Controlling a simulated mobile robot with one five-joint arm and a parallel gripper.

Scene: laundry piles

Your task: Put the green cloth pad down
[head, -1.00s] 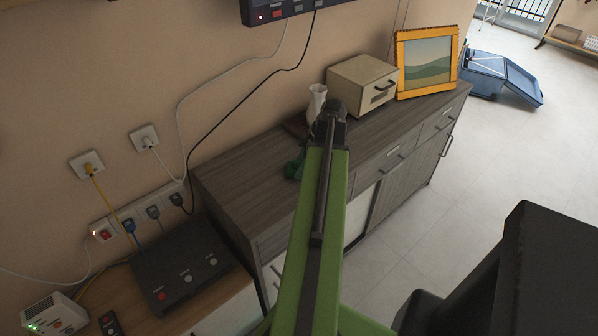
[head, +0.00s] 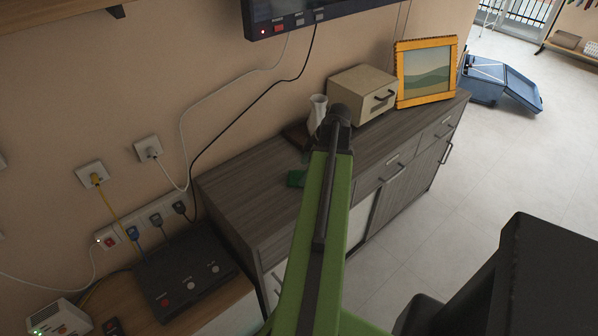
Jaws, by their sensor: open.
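The green cloth pad (head: 296,178) lies on the grey wood top of the sideboard (head: 245,178), just left of my green arm. It looks fairly flat, and its right part is hidden behind the arm. My arm reaches out over the sideboard, and its dark far joint shows in front of the vase. My gripper is hidden behind the arm, so its jaws and their distance from the pad do not show.
A white vase (head: 317,112), a dark brown object (head: 296,134), a beige box (head: 362,92) and an orange-framed picture (head: 426,72) stand along the sideboard's back. The sideboard's left top is clear. A black device (head: 184,274) sits on a lower wooden unit.

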